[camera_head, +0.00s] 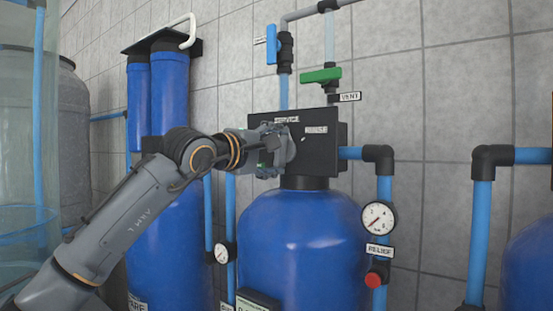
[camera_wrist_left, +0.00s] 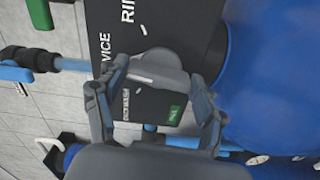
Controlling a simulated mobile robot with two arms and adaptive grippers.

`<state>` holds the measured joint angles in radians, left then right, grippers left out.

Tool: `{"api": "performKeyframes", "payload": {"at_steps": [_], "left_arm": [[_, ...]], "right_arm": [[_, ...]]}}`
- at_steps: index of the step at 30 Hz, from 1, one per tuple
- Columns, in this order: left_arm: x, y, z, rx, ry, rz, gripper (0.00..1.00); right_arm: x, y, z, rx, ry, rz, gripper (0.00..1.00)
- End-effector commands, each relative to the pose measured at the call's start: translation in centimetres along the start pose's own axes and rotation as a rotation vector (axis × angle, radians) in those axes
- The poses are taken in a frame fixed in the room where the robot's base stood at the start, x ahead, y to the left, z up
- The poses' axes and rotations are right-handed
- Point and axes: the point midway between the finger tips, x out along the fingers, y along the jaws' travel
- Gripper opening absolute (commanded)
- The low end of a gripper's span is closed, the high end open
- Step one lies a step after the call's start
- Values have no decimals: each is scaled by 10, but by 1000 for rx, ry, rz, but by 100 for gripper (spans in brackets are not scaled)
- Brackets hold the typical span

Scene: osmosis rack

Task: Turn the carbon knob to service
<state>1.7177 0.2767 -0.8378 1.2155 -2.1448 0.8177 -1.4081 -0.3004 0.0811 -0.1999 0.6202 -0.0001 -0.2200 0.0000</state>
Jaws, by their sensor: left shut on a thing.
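The carbon knob (camera_wrist_left: 160,66) is a grey knob on the front of a black control head (camera_head: 325,158) on top of a blue tank. My left gripper (camera_head: 279,148) is at the front of that head, with its fingers on both sides of the knob and shut on it. In the head view the gripper hides most of the knob. A white mark (camera_wrist_left: 141,79) shows on the knob; which label it points to I cannot tell. A SERVICE label (camera_head: 287,120) is at the head's upper edge, with another label (camera_head: 316,129) to its right. My right gripper is not in view.
A blue valve handle (camera_head: 271,45) and a green valve handle (camera_head: 320,75) are on pipes above the head. A gauge (camera_head: 378,217) and a red relief knob (camera_head: 374,279) are at lower right. Blue filter housings (camera_head: 170,95) stand behind my left arm.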

Motion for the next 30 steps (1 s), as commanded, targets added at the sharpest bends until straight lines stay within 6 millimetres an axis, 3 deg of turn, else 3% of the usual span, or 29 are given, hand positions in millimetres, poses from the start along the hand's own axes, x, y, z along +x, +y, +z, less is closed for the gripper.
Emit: {"api": "performKeyframes", "payload": {"at_steps": [9,25,26,28,30], "left_arm": [[0,0,0,-115,1,1,38],[0,1,0,-136,1,1,38],[0,1,0,-136,1,1,74],[0,1,0,-136,1,1,88],[0,0,0,-136,1,1,92]], "right_arm": [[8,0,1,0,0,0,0],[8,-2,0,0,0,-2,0],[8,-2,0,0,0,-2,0],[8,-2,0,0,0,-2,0],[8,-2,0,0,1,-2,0]]}}
